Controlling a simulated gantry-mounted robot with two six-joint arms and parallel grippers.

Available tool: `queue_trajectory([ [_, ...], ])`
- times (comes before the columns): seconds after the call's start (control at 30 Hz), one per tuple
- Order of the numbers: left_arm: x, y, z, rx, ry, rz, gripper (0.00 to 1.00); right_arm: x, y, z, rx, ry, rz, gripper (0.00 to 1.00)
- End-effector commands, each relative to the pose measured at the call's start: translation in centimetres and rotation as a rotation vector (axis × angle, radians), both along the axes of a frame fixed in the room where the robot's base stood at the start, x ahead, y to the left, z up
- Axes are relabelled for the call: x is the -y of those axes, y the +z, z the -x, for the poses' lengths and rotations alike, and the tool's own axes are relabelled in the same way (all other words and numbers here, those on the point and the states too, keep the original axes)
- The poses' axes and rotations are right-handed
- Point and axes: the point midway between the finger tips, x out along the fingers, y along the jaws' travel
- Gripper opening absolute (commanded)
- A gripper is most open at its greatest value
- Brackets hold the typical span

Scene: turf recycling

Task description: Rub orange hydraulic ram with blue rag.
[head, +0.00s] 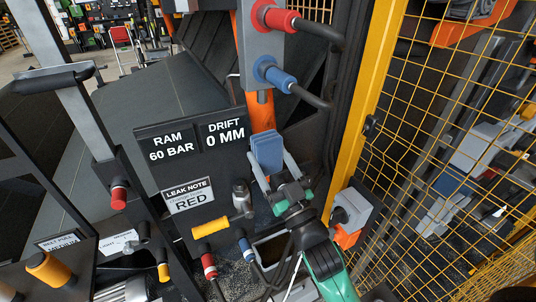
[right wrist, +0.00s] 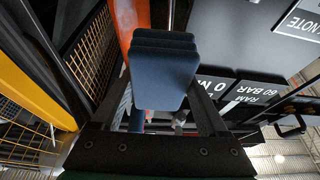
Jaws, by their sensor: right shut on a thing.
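The orange hydraulic ram (head: 262,112) stands upright behind the sign panel, below a grey block with red and blue hose fittings. It also shows in the right wrist view (right wrist: 128,22), just beyond the rag. The blue rag (head: 267,152) is a folded pad held between the fingers of my right gripper (head: 272,172). In the right wrist view the rag (right wrist: 164,75) fills the space between the fingers and overlaps the ram's edge. I cannot tell whether rag and ram touch. My left gripper is not in view.
A black panel (head: 158,128) reads RAM 60 BAR and DRIFT 0 MM. A leak note sign (head: 188,195) reads RED. A yellow-handled valve (head: 210,228) and red and blue hose ends sit below. A yellow mesh fence (head: 450,130) closes off the right side.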

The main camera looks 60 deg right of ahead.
Motion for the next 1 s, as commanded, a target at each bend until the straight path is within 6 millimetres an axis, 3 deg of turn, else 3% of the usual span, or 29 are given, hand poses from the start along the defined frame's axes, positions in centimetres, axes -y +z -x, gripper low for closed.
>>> queue_trajectory([
  [0.23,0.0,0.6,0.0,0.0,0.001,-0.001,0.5,0.4,0.1,0.0,-0.003,-0.005,0.001,0.16],
  [0.37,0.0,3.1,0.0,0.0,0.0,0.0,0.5,2.2,-0.4,0.5,-0.007,-0.014,0.002,0.16],
  [0.5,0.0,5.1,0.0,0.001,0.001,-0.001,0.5,3.7,-2.0,1.4,-0.008,-0.003,-0.001,0.16],
  [0.77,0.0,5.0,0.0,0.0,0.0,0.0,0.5,4.1,-3.1,1.4,0.0,0.01,-0.002,0.16],
  [1.0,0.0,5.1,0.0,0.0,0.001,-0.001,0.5,5.5,-3.0,-0.3,-0.001,0.008,-0.001,0.16],
])
